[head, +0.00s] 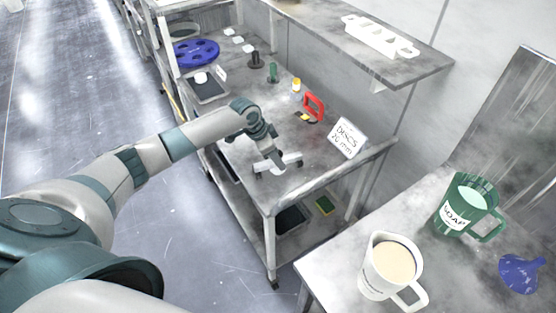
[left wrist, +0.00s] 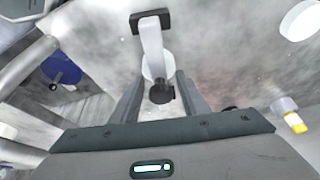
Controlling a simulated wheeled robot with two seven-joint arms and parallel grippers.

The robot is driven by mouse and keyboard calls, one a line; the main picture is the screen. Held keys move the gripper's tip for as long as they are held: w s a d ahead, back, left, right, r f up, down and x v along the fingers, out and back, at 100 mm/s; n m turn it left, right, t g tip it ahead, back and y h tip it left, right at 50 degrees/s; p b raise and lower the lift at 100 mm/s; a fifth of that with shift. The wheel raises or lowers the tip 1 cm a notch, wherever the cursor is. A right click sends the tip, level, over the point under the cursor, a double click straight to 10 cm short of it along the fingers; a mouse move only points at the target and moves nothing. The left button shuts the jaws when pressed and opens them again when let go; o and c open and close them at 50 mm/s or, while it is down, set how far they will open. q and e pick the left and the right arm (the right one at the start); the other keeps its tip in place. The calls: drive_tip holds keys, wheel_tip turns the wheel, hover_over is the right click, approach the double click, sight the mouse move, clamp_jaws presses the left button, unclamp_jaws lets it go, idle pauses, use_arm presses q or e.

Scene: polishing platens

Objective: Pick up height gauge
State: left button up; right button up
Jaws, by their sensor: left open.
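In the left wrist view, a white and black upright thing (left wrist: 153,48), which I take as the height gauge, stands between my left fingers. It has a black block at one end, a white stem, a pale round part and a black knob. My left gripper (left wrist: 158,88) is open around it, one finger on each side; I cannot tell whether they touch it. In the head view my left gripper (head: 279,171) is low over the front part of the cart top, and the gauge is not clearly distinguishable there. My right gripper is out of view.
The cart top (head: 235,112) also holds a blue disc (head: 195,53), a black stand (head: 254,61), a yellow-capped bottle (head: 296,85), a red frame (head: 314,106) and a sign (head: 346,138). A shelf (head: 400,68) overhangs at the back. A white jug (head: 375,285) and green jug (head: 450,215) stand nearby.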

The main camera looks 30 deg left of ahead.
use_arm(q)
drive_tip(key=shift+f, duration=0.1)
idle(0.3)
clamp_jaws()
drive_tip(key=shift+w+r+b, duration=0.1)
drive_tip(key=shift+r+b, duration=0.35)
drive_tip(key=shift+r, duration=0.15)
drive_tip(key=r, duration=0.1)
drive_tip(key=r+b, duration=0.1)
drive_tip(key=r, duration=0.1)
drive_tip(key=shift+s+d+b, duration=0.3)
drive_tip(key=s+d+r+b, duration=0.3)
drive_tip(key=s+d+r, duration=0.4)
drive_tip(key=s, duration=0.1)
drive_tip(key=shift+d, duration=0.2)
